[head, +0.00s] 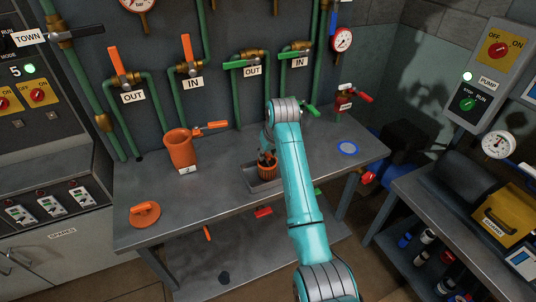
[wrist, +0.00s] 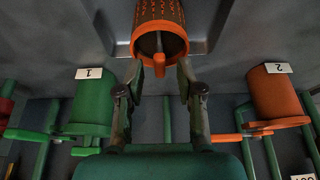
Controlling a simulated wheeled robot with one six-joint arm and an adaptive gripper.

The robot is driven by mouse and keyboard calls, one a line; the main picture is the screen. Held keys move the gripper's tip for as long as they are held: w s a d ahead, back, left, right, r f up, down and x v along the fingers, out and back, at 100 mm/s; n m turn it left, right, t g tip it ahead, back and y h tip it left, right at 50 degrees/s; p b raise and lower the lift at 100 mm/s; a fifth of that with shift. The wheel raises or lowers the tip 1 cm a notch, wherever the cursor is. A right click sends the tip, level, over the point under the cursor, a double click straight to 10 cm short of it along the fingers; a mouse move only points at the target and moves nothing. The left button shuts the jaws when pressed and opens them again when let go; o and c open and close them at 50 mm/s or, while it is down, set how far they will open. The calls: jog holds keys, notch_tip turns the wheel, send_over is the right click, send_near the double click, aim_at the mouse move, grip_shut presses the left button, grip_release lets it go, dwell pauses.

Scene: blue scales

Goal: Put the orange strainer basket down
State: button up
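The orange strainer basket (head: 267,171) is upright in a shallow grey tray (head: 251,184) on the workbench. In the wrist view the perforated basket (wrist: 160,14) shows its open end and a small orange handle (wrist: 159,66) facing me. My gripper (head: 267,157) is right at the top of the basket. In the wrist view my gripper's fingers (wrist: 160,70) stand apart on either side of the handle, with clear gaps to it. The fingertips overlap the basket's rim in the picture; whether they touch it I cannot tell. The basket's underside is hidden.
The orange strainer housing (head: 181,150), labelled 2, stands left of the tray. An orange lid (head: 145,214) lies at the front left of the workbench (head: 215,210). A green housing (wrist: 90,103), labelled 1, shows in the wrist view.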

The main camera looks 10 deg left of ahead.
jog(key=v, duration=1.1)
